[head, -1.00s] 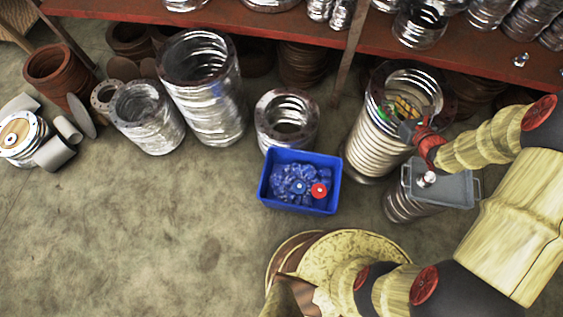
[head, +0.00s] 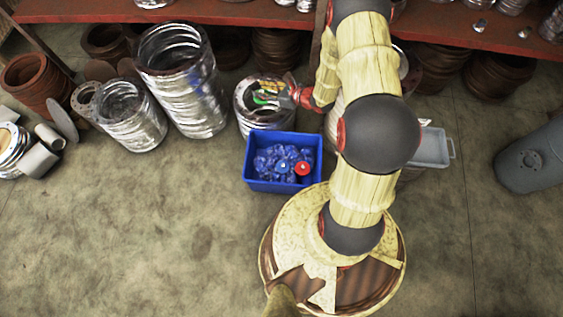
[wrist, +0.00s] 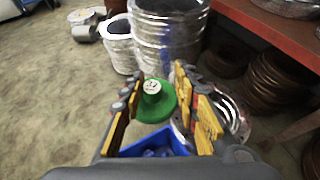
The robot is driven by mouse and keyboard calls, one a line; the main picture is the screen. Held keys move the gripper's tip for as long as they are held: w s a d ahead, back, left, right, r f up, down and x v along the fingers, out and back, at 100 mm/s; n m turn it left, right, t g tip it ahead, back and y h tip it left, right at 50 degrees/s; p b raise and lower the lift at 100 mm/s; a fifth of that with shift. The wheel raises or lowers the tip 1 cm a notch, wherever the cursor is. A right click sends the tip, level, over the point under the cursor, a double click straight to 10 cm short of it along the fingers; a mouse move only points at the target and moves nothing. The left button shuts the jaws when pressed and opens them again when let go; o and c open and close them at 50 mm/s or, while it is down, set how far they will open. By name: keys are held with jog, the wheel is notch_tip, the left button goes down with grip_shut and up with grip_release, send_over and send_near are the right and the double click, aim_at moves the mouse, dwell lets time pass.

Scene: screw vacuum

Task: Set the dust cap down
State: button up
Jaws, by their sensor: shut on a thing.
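My gripper (head: 272,92) is shut on the green dust cap (wrist: 152,104), a round green disc with a raised knob and a pale top. In the wrist view the cap sits between the two yellow fingers. In the head view only a bit of green shows at the fingertips, in front of the short silver coiled duct. I cannot tell the cap's exact height.
The blue bin holds blue crumpled material, a blue cap (head: 283,166) and a red cap (head: 303,168). Silver ducts (head: 186,85) stand to the left. A grey tray (head: 432,150) is right of my arm. A red shelf (head: 240,14) runs along the back. The floor at front left is clear.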

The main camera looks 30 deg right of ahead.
jog(key=s+d+f+b, duration=0.1)
jog(key=s+d+f, duration=0.2)
jog(key=f, duration=0.7)
jog(key=s+d+f, duration=0.3)
jog(key=d+f, duration=0.1)
jog(key=f, duration=0.6)
jog(key=s+d+f+b, duration=0.1)
jog(key=s+d+f, duration=0.25)
jog(key=f, duration=0.65)
jog(key=s+a+f, duration=0.2)
jog(key=s+f, duration=0.5)
jog(key=f, duration=0.4)
jog(key=b, duration=0.7)
send_over(285, 150)
jog(key=f, duration=0.9)
jog(key=shift+s+d+f, duration=0.1)
jog(key=shift+s+f, duration=0.05)
jog(key=shift+s, duration=0.25)
jog(key=shift+w+f, duration=0.15)
jog(key=shift+w+f+b, duration=0.15)
jog(key=shift+f+b, duration=0.3)
jog(key=shift+f, duration=0.45)
jog(key=shift+w+f+b, duration=0.15)
jog(key=shift+f+b, duration=0.3)
jog(key=shift+f, duration=0.45)
jog(key=shift+f, duration=0.1)
jog(key=o, duration=1)
